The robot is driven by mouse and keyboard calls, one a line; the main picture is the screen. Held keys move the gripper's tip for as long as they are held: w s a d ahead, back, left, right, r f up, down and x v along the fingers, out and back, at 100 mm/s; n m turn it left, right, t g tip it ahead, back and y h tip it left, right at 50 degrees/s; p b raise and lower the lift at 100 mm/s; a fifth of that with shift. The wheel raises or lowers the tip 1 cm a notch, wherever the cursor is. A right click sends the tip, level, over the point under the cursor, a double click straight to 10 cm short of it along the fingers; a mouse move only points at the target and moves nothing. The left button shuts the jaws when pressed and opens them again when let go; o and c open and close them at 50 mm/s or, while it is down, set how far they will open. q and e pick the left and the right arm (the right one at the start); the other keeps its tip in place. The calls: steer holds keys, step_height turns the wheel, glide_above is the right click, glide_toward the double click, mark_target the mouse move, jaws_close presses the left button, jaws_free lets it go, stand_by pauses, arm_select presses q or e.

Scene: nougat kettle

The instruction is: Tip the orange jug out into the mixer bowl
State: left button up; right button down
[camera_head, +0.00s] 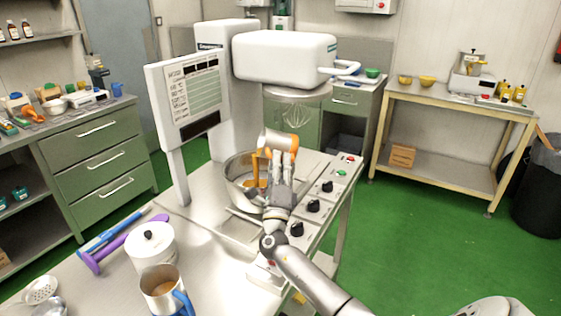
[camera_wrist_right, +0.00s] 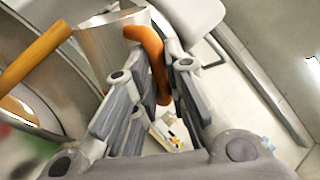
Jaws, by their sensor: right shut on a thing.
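The orange jug (camera_head: 278,139) is a metal jug with an orange handle, tilted over the mixer bowl with its mouth toward the left. Its metal body (camera_wrist_right: 112,48) and orange handle (camera_wrist_right: 157,62) show in the wrist view. An amber column (camera_head: 257,170) runs from its mouth down into the bowl; it also shows in the wrist view (camera_wrist_right: 34,61). The steel mixer bowl (camera_head: 235,178) stands on the machine table, its inside partly hidden. My right gripper (camera_head: 284,166) is shut on the jug's handle, above the bowl's right side. My left gripper is out of view.
A blue-handled jug (camera_head: 158,286), a lidded white pot (camera_head: 151,246) and a purple tool (camera_head: 105,254) are at the front left. Control knobs (camera_head: 313,205) line the right edge.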

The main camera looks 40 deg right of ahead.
mark_target(264, 148)
steer(key=shift+r+n+t+y+p, duration=0.4)
steer(key=shift+r+n+t, duration=0.15)
steer(key=shift+n, duration=0.35)
steer(key=a+r+n+t+y+p, duration=0.1)
steer(key=n+y+p, duration=0.2)
steer(key=n, duration=0.2)
steer(key=w+a+r+n+t+y+p, duration=0.1)
steer(key=n+y+p, duration=0.1)
steer(key=n+y, duration=0.2)
steer(key=a+r+n+t+y+p, duration=0.1)
steer(key=n+t+y+p, duration=0.1)
steer(key=n, duration=0.4)
steer(key=shift+w+r+n+y+p, duration=0.3)
steer(key=shift+w+r+y+p, duration=0.05)
steer(key=shift+y+p, duration=0.4)
steer(key=shift+w+a+r+n+y+p, duration=0.1)
steer(key=shift+a+n+y+p, duration=0.15)
steer(key=shift+n+p, duration=0.3)
steer(key=shift+w+a+n+y+p, duration=0.1)
steer(key=shift+n+y+p, duration=0.25)
steer(key=shift+n, duration=0.4)
